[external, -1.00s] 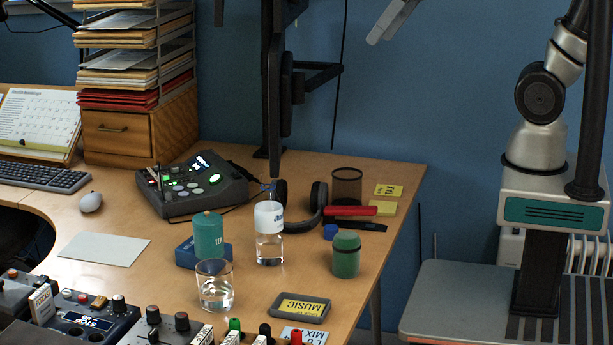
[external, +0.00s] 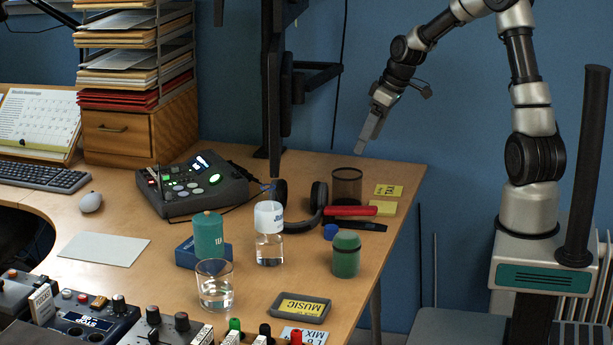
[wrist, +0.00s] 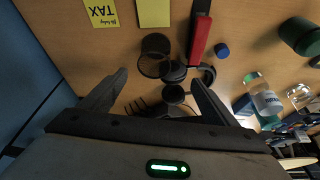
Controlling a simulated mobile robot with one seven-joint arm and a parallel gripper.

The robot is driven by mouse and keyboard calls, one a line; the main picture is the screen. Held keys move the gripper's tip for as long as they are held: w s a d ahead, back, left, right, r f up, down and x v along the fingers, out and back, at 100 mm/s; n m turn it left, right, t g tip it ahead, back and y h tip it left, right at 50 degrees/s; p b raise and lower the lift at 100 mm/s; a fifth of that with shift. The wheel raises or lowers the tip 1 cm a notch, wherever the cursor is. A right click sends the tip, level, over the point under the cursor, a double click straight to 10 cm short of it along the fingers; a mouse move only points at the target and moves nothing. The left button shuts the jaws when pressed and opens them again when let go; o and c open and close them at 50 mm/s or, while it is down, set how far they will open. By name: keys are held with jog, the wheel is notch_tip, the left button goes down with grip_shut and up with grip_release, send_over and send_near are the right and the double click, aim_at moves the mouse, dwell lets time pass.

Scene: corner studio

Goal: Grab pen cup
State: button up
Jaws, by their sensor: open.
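The pen cup (external: 346,186) is a dark mesh cylinder. It stands upright near the table's back right edge and looks empty. In the wrist view the cup (wrist: 155,55) shows from above, just beyond my fingertips and between their lines. My gripper (external: 362,150) points down and left, above the cup and apart from it. In the wrist view my gripper (wrist: 158,79) has its two fingers spread with nothing between them.
A red stapler (external: 350,210) and headphones (external: 319,203) lie close to the cup. A yellow TAX note (external: 388,190) and a yellow pad (external: 382,208) lie to its right. A blue cap (external: 330,231), green jar (external: 345,258) and bottle (external: 269,245) stand nearer the front.

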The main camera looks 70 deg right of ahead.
jog(key=b, duration=0.3)
send_near(347, 191)
jog(key=w+d+f, duration=0.2)
jog(key=f, duration=0.1)
jog(key=d+f, duration=0.1)
jog(key=f, duration=0.1)
jog(key=shift+w+f, duration=0.25)
jog(key=shift+w, duration=0.15)
jog(key=shift+d+b+x, duration=0.15)
jog(key=shift+b+x, duration=0.1)
jog(key=shift+x, duration=0.75)
jog(key=shift+d+b+x, duration=0.2)
jog(key=shift+b+x, duration=0.05)
jog(key=shift+x, duration=0.7)
jog(key=shift+d+b+x, duration=0.15)
jog(key=shift+b+x, duration=0.1)
jog(key=shift+x, duration=0.75)
jog(key=shift+s, duration=0.1)
jog(key=c, duration=1.2)
